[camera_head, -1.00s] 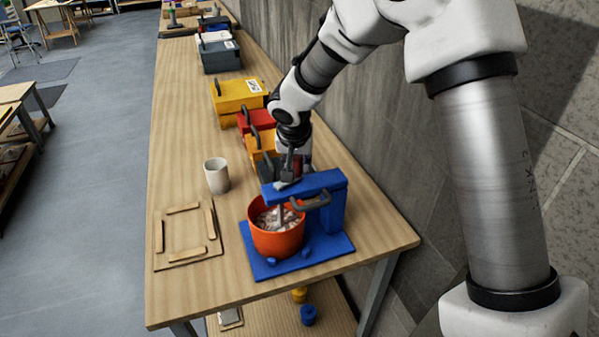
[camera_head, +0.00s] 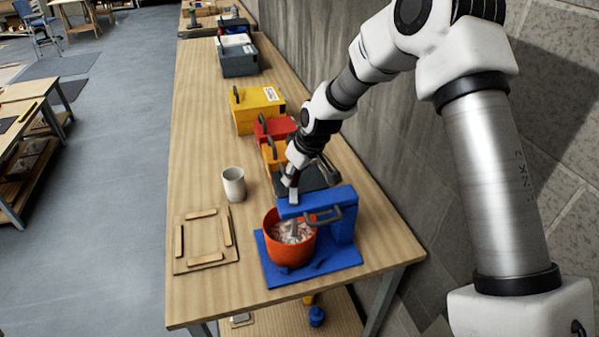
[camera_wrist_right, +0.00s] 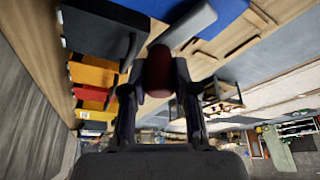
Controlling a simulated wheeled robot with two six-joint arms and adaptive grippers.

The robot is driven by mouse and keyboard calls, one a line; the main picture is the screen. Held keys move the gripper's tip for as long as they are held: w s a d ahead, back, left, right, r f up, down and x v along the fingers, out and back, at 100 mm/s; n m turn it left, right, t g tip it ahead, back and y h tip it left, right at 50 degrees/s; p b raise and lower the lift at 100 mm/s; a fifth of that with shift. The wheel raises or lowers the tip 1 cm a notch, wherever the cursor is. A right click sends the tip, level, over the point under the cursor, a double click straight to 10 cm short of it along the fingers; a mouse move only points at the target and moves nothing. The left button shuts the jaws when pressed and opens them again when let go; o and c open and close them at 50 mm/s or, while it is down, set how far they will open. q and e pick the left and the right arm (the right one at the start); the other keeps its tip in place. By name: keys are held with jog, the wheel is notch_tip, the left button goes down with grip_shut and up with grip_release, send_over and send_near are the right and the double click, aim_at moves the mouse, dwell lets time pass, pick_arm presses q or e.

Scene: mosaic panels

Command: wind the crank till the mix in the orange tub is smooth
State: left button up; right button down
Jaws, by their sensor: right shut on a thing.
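The orange tub (camera_head: 269,240) stands on the blue mixer's base (camera_head: 342,259), under its blue overhead arm (camera_head: 318,203). The mix (camera_head: 291,232) inside looks pale and lumpy, with reddish patches around the grey stirrer. My right gripper (camera_head: 294,178) is above the tub side of the mixer arm, on the crank. In the right wrist view, my right gripper (camera_wrist_right: 159,72) is shut around the crank's dark red knob (camera_wrist_right: 159,68); the grey crank bar (camera_wrist_right: 192,24) runs off toward the blue mixer. In the head view the knob is mostly hidden by the fingers. My left gripper is out of view.
A white cup (camera_head: 233,184) and a wooden frame with loose strips (camera_head: 178,241) are left of the mixer. Orange, red and yellow boxes (camera_head: 258,108) line the bench behind it. The grey wall (camera_head: 385,150) is close on the right. The bench's left side is mostly clear.

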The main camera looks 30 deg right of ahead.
jog(key=s+a+n+g+b, duration=0.2)
jog(key=n+g+b, duration=0.1)
jog(key=n, duration=0.7)
jog(key=s+a+n+g+b, duration=0.2)
jog(key=n+b, duration=0.1)
jog(key=n, duration=0.7)
jog(key=s+a+f+n+g+b, duration=0.1)
jog(key=s+a+n+g+b, duration=0.2)
jog(key=n, duration=0.7)
jog(key=shift+g+b, duration=0.3)
jog(key=shift+b, duration=0.1)
jog(key=shift+s+d+r+n+b, duration=0.1)
jog(key=shift+s+r+n+b, duration=0.25)
jog(key=shift+n+b, duration=0.4)
